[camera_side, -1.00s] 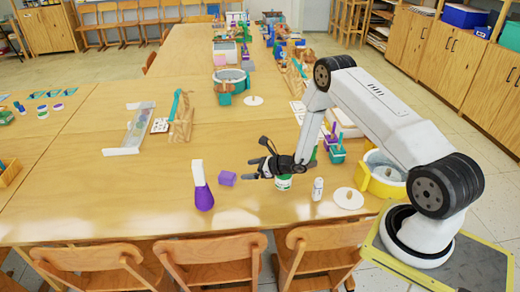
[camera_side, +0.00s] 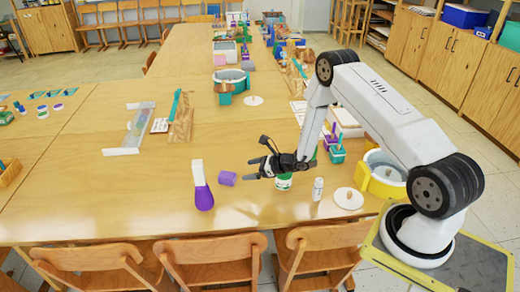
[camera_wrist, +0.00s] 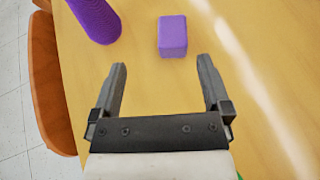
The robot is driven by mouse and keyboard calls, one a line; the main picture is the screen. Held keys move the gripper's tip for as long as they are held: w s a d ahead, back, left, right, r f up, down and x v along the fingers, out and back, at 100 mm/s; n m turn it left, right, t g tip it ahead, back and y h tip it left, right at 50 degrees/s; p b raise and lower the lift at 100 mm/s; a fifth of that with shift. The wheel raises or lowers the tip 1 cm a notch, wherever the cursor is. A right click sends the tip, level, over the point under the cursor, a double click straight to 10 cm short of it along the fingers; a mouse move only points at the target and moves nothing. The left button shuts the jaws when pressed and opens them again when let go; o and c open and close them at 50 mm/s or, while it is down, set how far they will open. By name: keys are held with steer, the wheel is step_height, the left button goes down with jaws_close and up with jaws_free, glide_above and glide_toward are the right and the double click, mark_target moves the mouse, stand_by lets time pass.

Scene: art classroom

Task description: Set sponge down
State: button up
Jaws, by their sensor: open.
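The sponge (camera_side: 226,178) is a small purple block resting on the wooden table. In the wrist view the sponge (camera_wrist: 172,36) lies just beyond my fingertips, a little right of the middle of the gap between them. My gripper (camera_side: 256,168) is open and empty, just right of the sponge in the side view. In the wrist view my gripper (camera_wrist: 162,68) shows both dark fingers spread wide, with bare table between them.
A purple bottle with a white top (camera_side: 202,187) stands left of the sponge. A green-and-white jar (camera_side: 284,181) is partly under my gripper. A small white bottle (camera_side: 318,189) and a white disc (camera_side: 348,198) are to the right. Chairs (camera_side: 208,262) line the front edge.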

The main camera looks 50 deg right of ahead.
steer(key=s+a+r+n+g+y, duration=0.2)
steer(key=s+a+r+n+g, duration=0.65)
steer(key=a+n, duration=0.35)
steer(key=s+r+n+h, duration=0.7)
steer(key=s+r+n, duration=0.4)
steer(key=n, duration=0.7)
steer(key=shift+s+d+n+g+h, duration=0.15)
steer(key=shift+s+n+g+h, duration=0.25)
steer(key=shift+s, duration=0.8)
